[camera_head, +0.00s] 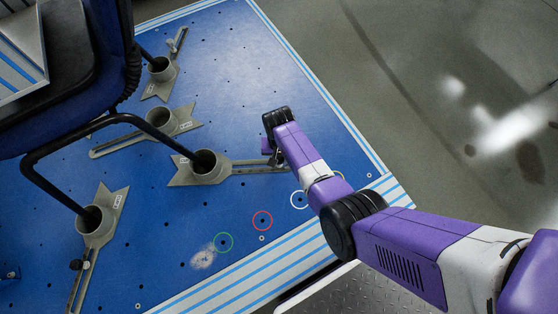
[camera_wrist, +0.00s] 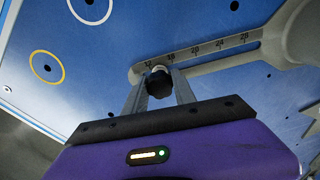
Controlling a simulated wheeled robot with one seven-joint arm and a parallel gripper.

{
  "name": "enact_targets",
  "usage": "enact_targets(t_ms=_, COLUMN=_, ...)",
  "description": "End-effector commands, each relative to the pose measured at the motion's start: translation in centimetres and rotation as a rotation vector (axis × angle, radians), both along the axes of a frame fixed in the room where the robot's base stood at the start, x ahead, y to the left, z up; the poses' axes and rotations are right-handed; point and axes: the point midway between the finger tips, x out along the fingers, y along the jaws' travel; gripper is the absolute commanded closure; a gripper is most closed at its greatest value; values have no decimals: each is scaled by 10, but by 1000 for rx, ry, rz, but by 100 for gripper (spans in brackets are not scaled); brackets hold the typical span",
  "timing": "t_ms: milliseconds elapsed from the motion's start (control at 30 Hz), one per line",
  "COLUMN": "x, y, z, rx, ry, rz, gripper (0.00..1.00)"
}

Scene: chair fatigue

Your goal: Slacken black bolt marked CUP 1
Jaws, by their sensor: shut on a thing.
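The black bolt (camera_wrist: 160,88) stands at the low-number end of a grey slotted bracket arm (camera_wrist: 210,50) with a printed scale. My gripper (camera_wrist: 158,76) is shut on this bolt, one finger on each side of it. In the head view, my gripper (camera_head: 276,161) is over the right end of the slotted arm of the middle grey cup bracket (camera_head: 240,164). The arm and gripper largely hide the bolt there. The bracket's cup (camera_head: 205,163) surrounds the lower end of a black chair leg. The small label on the bracket is too small to read.
Other grey cup brackets (camera_head: 100,215) hold chair legs on the blue perforated plate (camera_head: 225,75). A blue and black chair (camera_head: 70,60) stands at left. Red (camera_head: 262,221), green (camera_head: 223,242) and white (camera_head: 300,199) rings mark the plate. A striped edge borders it.

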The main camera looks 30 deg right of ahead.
Motion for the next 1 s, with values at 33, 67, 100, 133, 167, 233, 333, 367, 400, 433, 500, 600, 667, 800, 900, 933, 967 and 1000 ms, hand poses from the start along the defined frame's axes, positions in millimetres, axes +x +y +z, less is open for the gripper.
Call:
enact_targets(t_ms=33, x=0, y=0, z=0, rx=0, ry=1, rz=-1, gripper=100)
enact_targets(t_ms=67, x=0, y=0, z=0, rx=0, ry=1, rz=-1, gripper=100)
enact_targets(t_ms=100, x=0, y=0, z=0, rx=0, ry=1, rz=1, gripper=100)
enact_targets(t_ms=133, x=0, y=0, z=0, rx=0, ry=1, rz=9, gripper=100)
enact_targets(t_ms=167, x=0, y=0, z=0, rx=0, ry=1, rz=23, gripper=100)
enact_targets(t_ms=233, x=-1, y=0, z=0, rx=0, ry=2, rz=85, gripper=100)
enact_targets(t_ms=333, x=-1, y=0, z=1, rx=1, ry=2, rz=202, gripper=100)
enact_targets(t_ms=367, x=-1, y=0, z=1, rx=1, ry=2, rz=235, gripper=100)
enact_targets(t_ms=400, x=0, y=0, z=0, rx=1, ry=2, rz=274, gripper=100)
enact_targets(t_ms=433, x=0, y=0, z=0, rx=1, ry=2, rz=296, gripper=100)
enact_targets(t_ms=500, x=0, y=0, z=0, rx=1, ry=2, rz=335, gripper=100)
enact_targets(t_ms=600, x=0, y=0, z=0, rx=0, ry=1, rz=350, gripper=100)
enact_targets(t_ms=667, x=0, y=0, z=0, rx=0, ry=1, rz=349, gripper=100)
enact_targets(t_ms=800, x=0, y=0, z=0, rx=0, ry=1, rz=351, gripper=100)
enact_targets(t_ms=900, x=0, y=0, z=0, rx=0, ry=1, rz=404, gripper=100)
enact_targets(t_ms=933, x=0, y=0, z=0, rx=0, ry=1, rz=434, gripper=100)
enact_targets(t_ms=967, x=-1, y=0, z=0, rx=0, ry=2, rz=469, gripper=100)
enact_targets(t_ms=1000, x=0, y=0, z=0, rx=0, ry=2, rz=518, gripper=100)
